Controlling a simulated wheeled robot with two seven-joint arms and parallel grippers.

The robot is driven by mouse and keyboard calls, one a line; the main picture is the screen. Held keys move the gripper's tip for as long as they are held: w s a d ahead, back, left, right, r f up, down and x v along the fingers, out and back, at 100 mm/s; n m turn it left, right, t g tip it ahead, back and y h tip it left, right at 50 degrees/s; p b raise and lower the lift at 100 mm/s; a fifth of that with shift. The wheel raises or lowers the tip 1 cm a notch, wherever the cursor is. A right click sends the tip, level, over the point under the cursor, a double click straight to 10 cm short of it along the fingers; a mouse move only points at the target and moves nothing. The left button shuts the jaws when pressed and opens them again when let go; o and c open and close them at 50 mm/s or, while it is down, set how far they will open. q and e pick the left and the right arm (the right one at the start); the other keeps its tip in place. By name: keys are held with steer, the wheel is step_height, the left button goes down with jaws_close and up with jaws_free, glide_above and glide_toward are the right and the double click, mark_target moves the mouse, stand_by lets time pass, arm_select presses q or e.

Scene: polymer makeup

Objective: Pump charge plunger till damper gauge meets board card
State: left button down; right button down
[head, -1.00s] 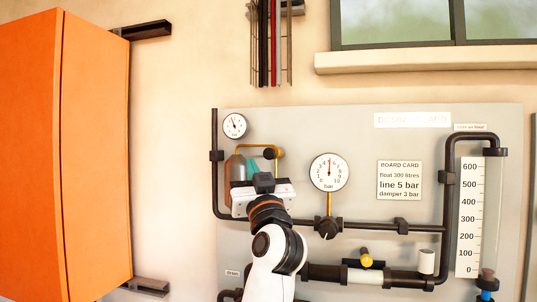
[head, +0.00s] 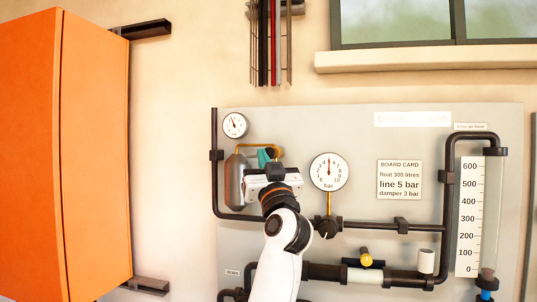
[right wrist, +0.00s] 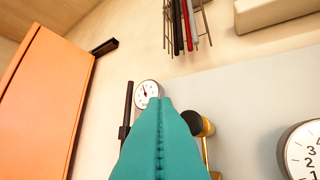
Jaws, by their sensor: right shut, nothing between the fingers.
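The small damper gauge (head: 235,125) is at the upper left of the board, above a grey vessel (head: 235,180). Its needle points to the upper left; its numbers are too small to read. It also shows in the right wrist view (right wrist: 147,92). The charge plunger, a black knob with a brass collar (right wrist: 201,123), sits right of the vessel. My right gripper (head: 264,157) has teal fingers shut and empty, just left of the knob; I cannot tell whether they touch. The board card (head: 400,180) reads float 300 litres, line 5 bar, damper 3 bar. My left gripper is out of view.
A large bar gauge (head: 328,172) with a dark knob (head: 327,229) below it is right of my gripper. Dark pipes, a yellow-topped valve (head: 366,260) and a litre scale (head: 469,217) stand further right. An orange cabinet (head: 95,155) is at the left.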

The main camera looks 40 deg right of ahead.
mark_target(272, 157)
steer(key=shift+w+d, duration=1.25)
steer(key=shift+d, duration=0.25)
stand_by(1.0)
steer(key=shift+w+d, duration=0.25)
steer(key=shift+d, duration=0.1)
steer(key=shift+w+d+r+p, duration=0.1)
steer(key=shift+w+d+p, duration=0.3)
steer(key=shift+w+d, duration=0.7)
stand_by(1.9)
steer(key=shift+s, duration=0.15)
steer(key=s+a, duration=0.2)
steer(key=shift+s+a+f, duration=0.1)
steer(key=shift+a+f, duration=0.1)
steer(key=shift+a, duration=0.15)
stand_by(0.4)
steer(key=shift+s+a+b, duration=0.3)
steer(key=shift+s+a, duration=1.35)
steer(key=shift+a, duration=0.3)
